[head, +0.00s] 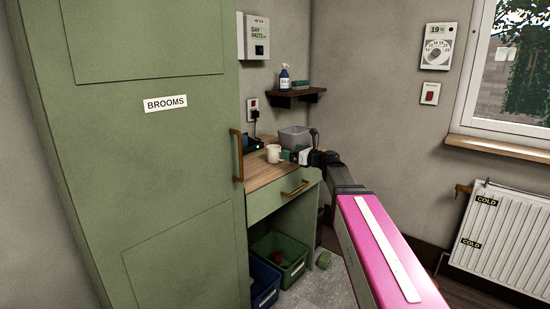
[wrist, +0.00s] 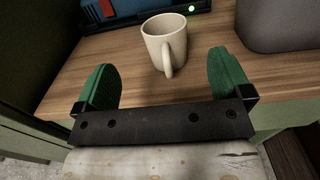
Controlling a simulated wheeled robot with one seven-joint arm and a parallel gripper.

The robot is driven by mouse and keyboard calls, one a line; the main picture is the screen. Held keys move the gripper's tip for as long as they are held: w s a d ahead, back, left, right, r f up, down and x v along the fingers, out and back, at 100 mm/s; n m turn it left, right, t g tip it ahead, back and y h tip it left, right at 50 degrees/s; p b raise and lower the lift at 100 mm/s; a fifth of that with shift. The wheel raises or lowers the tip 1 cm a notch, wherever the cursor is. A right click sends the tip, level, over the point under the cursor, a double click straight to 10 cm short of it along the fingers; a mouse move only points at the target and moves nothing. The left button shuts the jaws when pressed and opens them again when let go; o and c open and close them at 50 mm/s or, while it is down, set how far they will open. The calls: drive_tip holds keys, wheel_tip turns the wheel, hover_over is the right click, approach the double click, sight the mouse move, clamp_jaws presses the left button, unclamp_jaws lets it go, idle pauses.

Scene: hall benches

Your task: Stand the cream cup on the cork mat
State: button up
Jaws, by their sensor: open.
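The cream cup (head: 273,154) stands upright on the wooden bench top. In the wrist view the cup (wrist: 160,46) is ahead of my gripper (wrist: 162,66), roughly centred between the lines of its two green fingers, with its handle towards me. The fingers are open and empty, and the cup looks to be just beyond their tips. In the head view my gripper (head: 286,155) is just right of the cup, over the bench. I cannot make out the cork mat in either view.
A grey bin (head: 295,137) stands behind the cup, at right in the wrist view (wrist: 285,25). A dark tray with a green light (wrist: 150,16) lies behind the cup. A tall green BROOMS cupboard (head: 150,150) borders the bench's left. A small shelf (head: 293,97) hangs above.

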sight(280, 149)
drive_tip(key=x, duration=0.7)
drive_tip(key=shift+w+a+f, duration=0.2)
drive_tip(key=shift+w+f, duration=0.1)
drive_tip(key=shift+w, duration=0.1)
drive_tip(key=c, duration=1.1)
drive_tip(key=shift+r, duration=0.15)
